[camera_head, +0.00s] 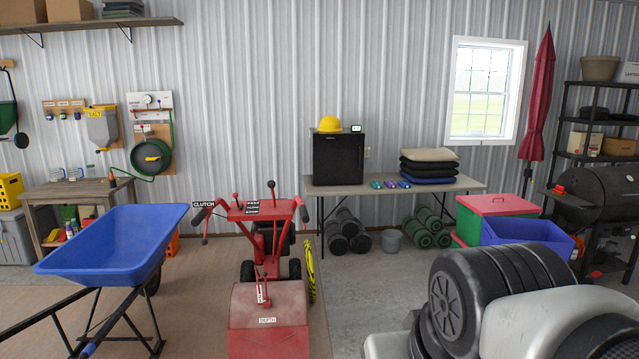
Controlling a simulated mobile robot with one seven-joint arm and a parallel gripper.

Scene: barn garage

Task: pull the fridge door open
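A small black fridge (338,159) stands on a folding table against the back wall, near the middle of the head view. Its door faces me and looks closed. A yellow hard hat (330,124) and a small display (355,128) sit on top of it. My gripper is not in view, so I cannot see whether it is open or shut.
The table (440,186) also holds stacked cushions and small coloured items. A red tiller (268,310) and a blue wheelbarrow (115,240) stand in front and to the left. A grey bucket (390,240) and a blue bin (528,235) are right. Concrete floor shows before the table.

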